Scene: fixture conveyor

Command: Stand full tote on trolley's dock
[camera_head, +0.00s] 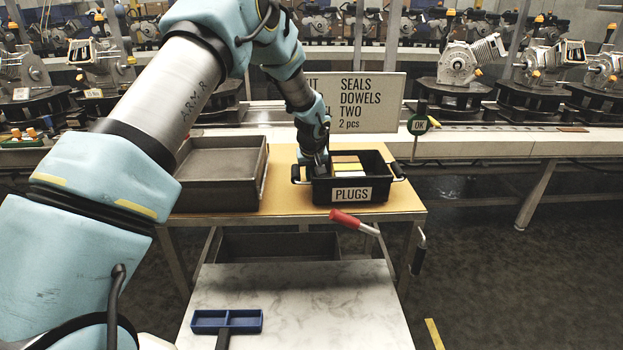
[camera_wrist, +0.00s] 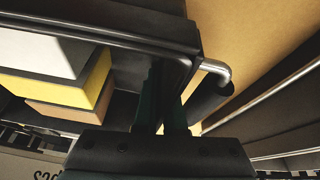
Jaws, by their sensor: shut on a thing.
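The black tote (camera_head: 377,196) with a PLUGS label stands upright on the tan table top (camera_head: 290,180), near its right end. White and yellow blocks (camera_head: 347,168) show inside it; in the wrist view they are white, yellow and tan (camera_wrist: 85,85). My gripper (camera_head: 320,165) is at the tote's left end and shut on it. In the wrist view the fingers (camera_wrist: 163,105) are at the tote's edge, beside a handle with a metal elbow (camera_wrist: 215,69); I cannot tell whether they hold rim or handle. A marble-topped surface (camera_head: 300,295) stands in front; I cannot identify the dock.
An empty grey tray (camera_head: 225,160) sits left of the tote. A sign (camera_head: 372,103) stands behind it. A red-handled lever (camera_head: 350,221) rises in front. A blue holder (camera_head: 226,321) lies on the marble. Behind, a conveyor carries several motor units (camera_head: 465,60).

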